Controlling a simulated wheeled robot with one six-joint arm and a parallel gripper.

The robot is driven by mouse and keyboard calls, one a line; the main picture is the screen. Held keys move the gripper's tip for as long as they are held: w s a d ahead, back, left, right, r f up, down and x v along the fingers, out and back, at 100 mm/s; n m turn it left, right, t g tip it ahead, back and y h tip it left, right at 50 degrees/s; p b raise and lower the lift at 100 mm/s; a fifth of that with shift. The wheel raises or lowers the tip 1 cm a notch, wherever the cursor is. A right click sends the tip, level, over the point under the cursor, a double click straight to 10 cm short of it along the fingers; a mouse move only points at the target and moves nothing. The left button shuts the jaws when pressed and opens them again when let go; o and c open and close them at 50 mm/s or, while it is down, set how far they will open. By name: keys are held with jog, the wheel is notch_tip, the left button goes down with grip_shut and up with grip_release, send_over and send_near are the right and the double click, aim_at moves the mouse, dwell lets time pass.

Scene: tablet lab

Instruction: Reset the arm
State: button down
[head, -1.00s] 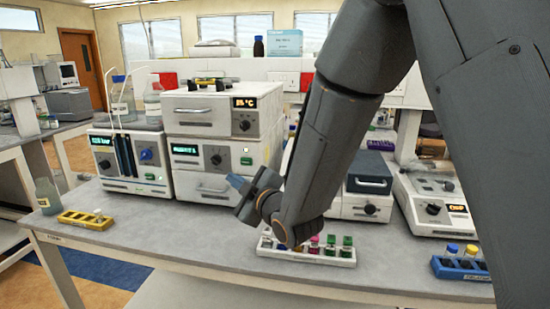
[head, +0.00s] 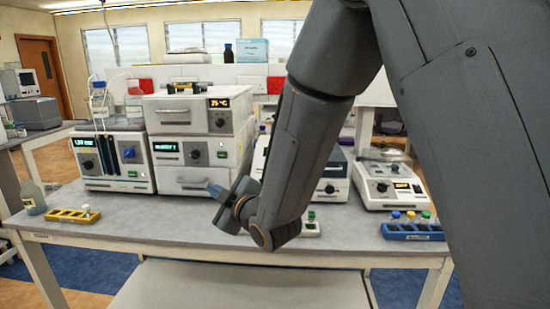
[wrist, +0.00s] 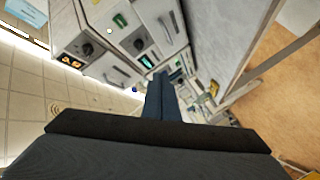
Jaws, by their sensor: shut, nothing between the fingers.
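My gripper (head: 214,188) is in front of the stacked white instruments in the head view, above the bench. Its fingers are closed together with nothing between them. In the wrist view the shut fingers (wrist: 163,78) point away from the camera towards the instruments, which appear tilted. My arm is bent, coming down from the top right of the head view.
The grey bench (head: 130,222) carries a yellow rack (head: 72,216), stacked white instruments (head: 192,152), a white device with tubes (head: 110,160), another white instrument (head: 385,184) and a blue rack (head: 412,232) with capped vials. A bottle (head: 33,198) stands at the left.

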jog(key=s+d+f+m+g+h, duration=0.3)
jog(key=d+f+m+h, duration=0.15)
jog(key=d, duration=0.75)
jog(key=s+d+f+m+g+h, duration=0.2)
jog(key=s+d+f+m+h, duration=0.25)
jog(key=d, duration=0.75)
jog(key=s+d+f+m+g, duration=0.2)
jog(key=s+d+m+g, duration=0.1)
jog(key=s, duration=0.5)
jog(key=s+d+f+m+g+h, duration=0.1)
jog(key=s+d+m+g, duration=0.3)
jog(key=s+d, duration=0.4)
jog(key=shift+f+m, duration=0.6)
jog(key=shift+f, duration=0.1)
jog(key=shift+w, duration=0.1)
dwell(3.2)
